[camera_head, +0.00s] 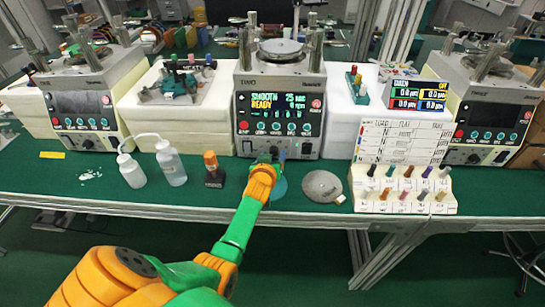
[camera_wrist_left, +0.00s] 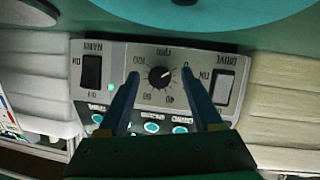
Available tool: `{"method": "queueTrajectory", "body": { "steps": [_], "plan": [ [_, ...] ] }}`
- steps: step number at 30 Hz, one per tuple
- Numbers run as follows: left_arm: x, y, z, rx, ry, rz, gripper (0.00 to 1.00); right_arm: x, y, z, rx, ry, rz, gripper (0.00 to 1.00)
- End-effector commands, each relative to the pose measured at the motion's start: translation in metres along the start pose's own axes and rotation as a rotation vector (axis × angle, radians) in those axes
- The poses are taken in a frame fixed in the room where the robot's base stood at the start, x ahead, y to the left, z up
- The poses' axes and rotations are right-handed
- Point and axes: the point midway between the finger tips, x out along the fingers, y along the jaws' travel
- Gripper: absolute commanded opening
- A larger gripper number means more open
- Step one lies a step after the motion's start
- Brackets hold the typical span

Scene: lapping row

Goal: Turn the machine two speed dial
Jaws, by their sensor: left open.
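Machine two (camera_head: 282,82) stands in the middle of the bench; its screen reads SMOOTH, READY, 25 sec and 0 rpm. Its speed dial (camera_wrist_left: 160,76), a small round black knob with a pale pointer, shows in the left wrist view on a panel marked rpm, upside down there. My left gripper (camera_wrist_left: 160,71) is open, its two dark fingers on either side of the dial with a gap to the knob on each side. In the head view, my left gripper (camera_head: 275,157) is at the machine's lower front and hides the dial. My right gripper is out of view.
A DRIVE switch (camera_wrist_left: 224,87) and a MAINS switch (camera_wrist_left: 91,72) flank the dial, with teal buttons (camera_wrist_left: 152,128) close by.

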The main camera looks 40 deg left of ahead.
Motion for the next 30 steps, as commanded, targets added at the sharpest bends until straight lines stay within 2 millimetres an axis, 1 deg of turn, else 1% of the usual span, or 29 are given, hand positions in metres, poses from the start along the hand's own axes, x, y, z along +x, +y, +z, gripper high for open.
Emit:
{"method": "queueTrajectory", "body": {
  "steps": [1, 2, 3, 5, 6, 8, 9, 20, 26, 30],
  "plan": [
    [0.0, 0.0, 0.0, 0.0, 0.0, 0.0, 0.67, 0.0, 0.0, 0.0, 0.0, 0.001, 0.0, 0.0],
    [0.0, 0.0, 0.0, 0.0, 0.0, 0.0, 0.64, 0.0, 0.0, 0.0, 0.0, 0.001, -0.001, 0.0],
    [0.0, 0.0, 0.0, 0.0, 0.0, 0.0, 0.53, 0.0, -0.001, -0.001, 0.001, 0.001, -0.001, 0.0],
    [0.0, 0.0, 0.0, 0.0, -0.001, 0.0, 0.37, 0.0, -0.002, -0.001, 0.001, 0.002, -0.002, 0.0],
    [0.0, 0.0, 0.0, 0.0, -0.001, 0.0, 0.26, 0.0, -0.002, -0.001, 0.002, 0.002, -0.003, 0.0],
    [0.0, 0.0, 0.0, 0.0, -0.001, 0.0, 0.1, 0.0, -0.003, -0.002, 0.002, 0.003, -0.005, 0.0],
    [0.0, 0.0, 0.0, 0.0, -0.001, 0.0, 0.0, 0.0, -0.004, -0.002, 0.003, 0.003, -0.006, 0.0],
    [0.0, 0.001, 0.001, 0.038, -0.003, -0.016, 0.0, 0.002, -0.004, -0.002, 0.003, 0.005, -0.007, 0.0],
    [0.0, 0.002, 0.002, 0.147, -0.008, -0.062, 0.0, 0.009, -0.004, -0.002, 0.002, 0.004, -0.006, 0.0],
    [0.001, 0.003, 0.003, 0.262, -0.012, -0.11, 0.0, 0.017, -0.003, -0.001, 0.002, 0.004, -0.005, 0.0]
  ]
}}
